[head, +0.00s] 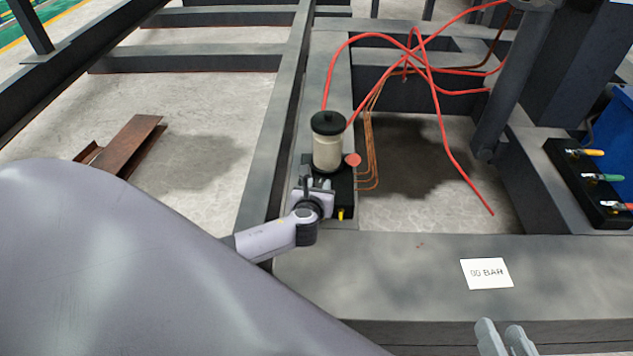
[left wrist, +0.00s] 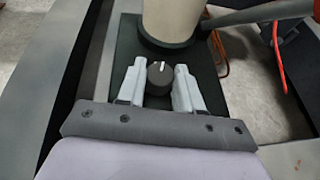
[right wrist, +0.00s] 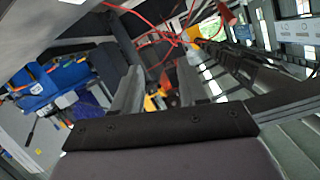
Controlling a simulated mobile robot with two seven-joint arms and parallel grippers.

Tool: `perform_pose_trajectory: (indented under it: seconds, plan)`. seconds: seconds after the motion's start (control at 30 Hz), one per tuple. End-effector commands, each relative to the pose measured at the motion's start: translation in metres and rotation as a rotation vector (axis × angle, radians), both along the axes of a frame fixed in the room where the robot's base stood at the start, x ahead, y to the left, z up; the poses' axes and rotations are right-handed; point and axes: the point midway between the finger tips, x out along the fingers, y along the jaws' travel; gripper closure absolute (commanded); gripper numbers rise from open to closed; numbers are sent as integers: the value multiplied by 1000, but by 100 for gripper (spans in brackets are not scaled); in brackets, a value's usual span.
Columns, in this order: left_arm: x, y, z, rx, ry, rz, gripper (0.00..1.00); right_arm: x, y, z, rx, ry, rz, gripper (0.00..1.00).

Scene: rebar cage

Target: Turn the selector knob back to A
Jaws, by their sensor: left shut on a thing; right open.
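The selector knob (left wrist: 160,77) is round and dark with a white pointer line, and sits on a dark base plate (left wrist: 125,60) below a pale cylinder. In the left wrist view its pointer points roughly up, toward the cylinder. No letter A can be read. My left gripper (left wrist: 157,85) is shut on the knob, one finger on each side; in the head view the gripper (head: 318,186) hides the knob. My right gripper (head: 506,338) is open and empty above the front beam; its fingers also show in the right wrist view (right wrist: 158,88).
The cylinder (head: 327,150) with a black cap stands just behind the left gripper. Red hoses (head: 432,75) and thin copper lines (head: 370,130) run beside it. A "00 BAR" card (head: 486,273) lies on the front beam. A black block with coloured levers (head: 590,185) is at right.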

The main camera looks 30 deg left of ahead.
Motion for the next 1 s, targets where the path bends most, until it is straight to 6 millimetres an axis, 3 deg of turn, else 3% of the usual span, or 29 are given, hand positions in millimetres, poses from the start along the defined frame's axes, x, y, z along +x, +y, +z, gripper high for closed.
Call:
perform_pose_trajectory:
  seconds: [0.6, 1.0]
  plan:
    - [7, -9, -3, -3, 0, 556, 96, 2, -6, -6, -36, -47, -15, 57]
    - [8, -8, -2, 0, 1, 755, 96, -6, -20, -2, -116, -149, -36, 57]
